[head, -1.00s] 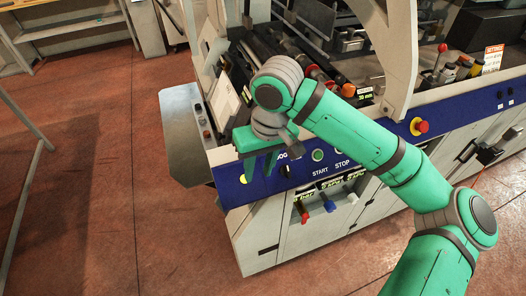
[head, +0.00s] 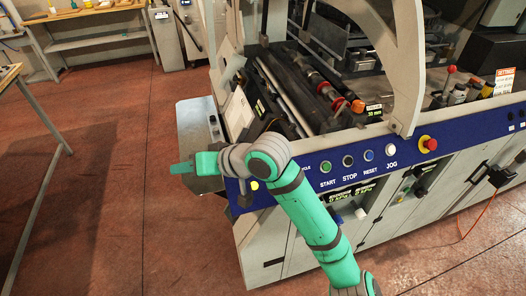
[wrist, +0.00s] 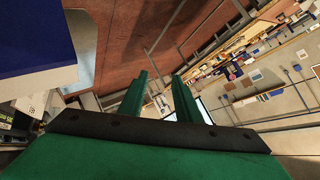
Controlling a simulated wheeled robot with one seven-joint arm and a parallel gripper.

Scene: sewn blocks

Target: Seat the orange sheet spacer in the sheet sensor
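My gripper (head: 180,168) points left, past the left front corner of the machine. In the wrist view its two green fingers (wrist: 158,98) stand apart with nothing visible between them, so it is open and empty. I cannot pick out the orange sheet spacer or the sheet sensor for certain in either view. A small orange-red round part (head: 357,106) shows on the machine near the front end of the rollers, but I cannot tell what it is.
The blue control panel (head: 400,150) with buttons runs along the machine's front, close to my arm. A grey side plate (head: 198,135) stands at its left. A workbench (head: 92,22) with small items is at the back left. The red-brown floor between is clear.

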